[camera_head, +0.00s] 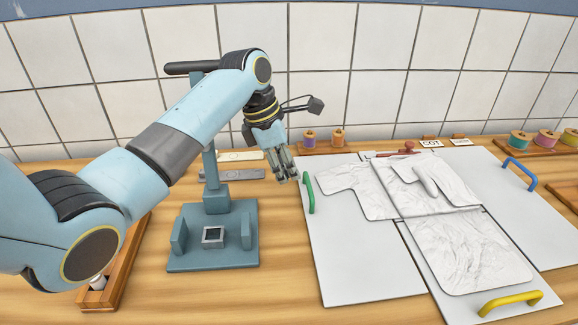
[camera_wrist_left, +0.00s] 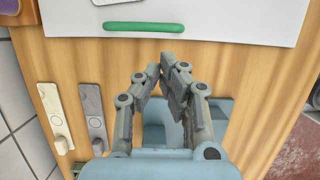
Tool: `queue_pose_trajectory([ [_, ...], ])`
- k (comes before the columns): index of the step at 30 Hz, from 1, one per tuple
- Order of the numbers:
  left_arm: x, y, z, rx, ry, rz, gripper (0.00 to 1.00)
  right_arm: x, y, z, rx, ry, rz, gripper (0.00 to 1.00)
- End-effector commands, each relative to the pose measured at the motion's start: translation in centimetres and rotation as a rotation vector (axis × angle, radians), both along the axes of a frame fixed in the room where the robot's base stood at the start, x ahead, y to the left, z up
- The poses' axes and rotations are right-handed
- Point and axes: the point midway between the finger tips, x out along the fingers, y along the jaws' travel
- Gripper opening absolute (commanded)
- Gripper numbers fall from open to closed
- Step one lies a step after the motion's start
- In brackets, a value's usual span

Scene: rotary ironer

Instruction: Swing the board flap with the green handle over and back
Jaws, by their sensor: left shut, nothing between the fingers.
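The board flap (camera_head: 355,265) with the green handle (camera_head: 308,194) lies flat on the table at the left of the folding board. Part of a white wrinkled garment (camera_head: 358,190) lies on it. In the left wrist view the green handle (camera_wrist_left: 143,27) runs along the near edge of the white flap (camera_wrist_left: 225,15). My left gripper (camera_head: 288,178) is shut and empty, pointing down just left of the green handle and apart from it. Its fingertips (camera_wrist_left: 164,65) converge below the handle in the left wrist view. My right gripper is in neither view.
A right flap with a blue handle (camera_head: 519,174) and a front flap with a yellow handle (camera_head: 511,303) lie flat. A blue-grey stand (camera_head: 213,255) is left of the board. Thread spools (camera_head: 337,136) stand behind. Bare wood shows between stand and board.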

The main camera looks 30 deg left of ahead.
Motion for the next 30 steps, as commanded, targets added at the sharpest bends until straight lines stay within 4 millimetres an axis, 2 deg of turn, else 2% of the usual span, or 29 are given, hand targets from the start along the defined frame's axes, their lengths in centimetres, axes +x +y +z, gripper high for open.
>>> queue_pose_trajectory([
  [6, 0.7, -1.1, -3.9, -0.001, 0.002, 0.0, 0.0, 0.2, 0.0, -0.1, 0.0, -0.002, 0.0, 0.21],
  [12, 1.2, -1.6, -6.0, -0.001, -0.001, 0.0, 0.0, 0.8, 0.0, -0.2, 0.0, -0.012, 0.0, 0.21],
  [18, 1.3, -1.7, -6.6, 0.001, -0.001, -0.001, 0.0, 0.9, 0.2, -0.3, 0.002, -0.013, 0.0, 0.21],
  [30, 1.6, -1.4, -6.2, 0.013, 0.007, 0.0, 0.0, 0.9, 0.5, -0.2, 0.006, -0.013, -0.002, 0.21],
])
